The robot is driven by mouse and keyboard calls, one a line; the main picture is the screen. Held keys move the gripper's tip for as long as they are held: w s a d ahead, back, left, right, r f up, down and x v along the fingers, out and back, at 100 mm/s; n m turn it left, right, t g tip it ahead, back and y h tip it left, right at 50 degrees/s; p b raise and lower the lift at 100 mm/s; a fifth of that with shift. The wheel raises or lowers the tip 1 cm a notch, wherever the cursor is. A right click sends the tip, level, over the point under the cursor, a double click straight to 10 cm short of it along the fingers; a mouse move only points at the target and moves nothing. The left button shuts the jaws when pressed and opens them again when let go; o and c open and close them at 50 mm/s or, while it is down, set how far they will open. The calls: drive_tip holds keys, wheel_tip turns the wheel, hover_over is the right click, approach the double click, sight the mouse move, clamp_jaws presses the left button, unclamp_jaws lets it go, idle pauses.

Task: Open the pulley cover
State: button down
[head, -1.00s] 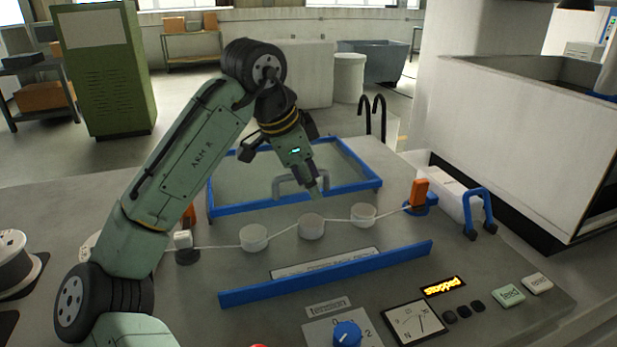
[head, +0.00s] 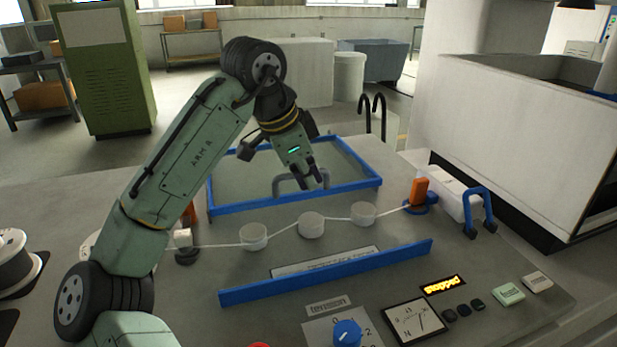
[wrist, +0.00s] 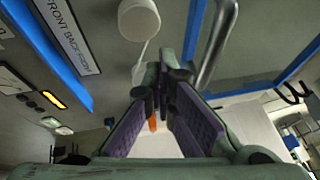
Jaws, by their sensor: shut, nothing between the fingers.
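The pulley cover is a clear panel in a blue frame (head: 295,200), behind the row of pulleys. Its grey bar handle (head: 284,180) shows near its front edge; in the wrist view the handle (wrist: 217,45) runs to the right of the fingers. White pulleys (head: 311,225) with a wire over them stand in front of the frame, uncovered in the head view. My gripper (head: 317,183) is shut and empty, pointing down beside the right end of the handle. I cannot tell whether it touches the handle. In the wrist view its fingers (wrist: 163,80) come together at the tips.
A blue bar (head: 325,273) lies in front of the pulleys. An orange block (head: 419,192) and a blue handle (head: 480,208) stand to the right. The front panel has a blue knob (head: 347,333), a gauge (head: 415,322) and a lit display (head: 443,286) reading "stopped".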

drive_tip(key=c, duration=2.4)
unclamp_jaws()
drive_tip(key=c, duration=1.6)
unclamp_jaws()
drive_tip(key=v, duration=1.2)
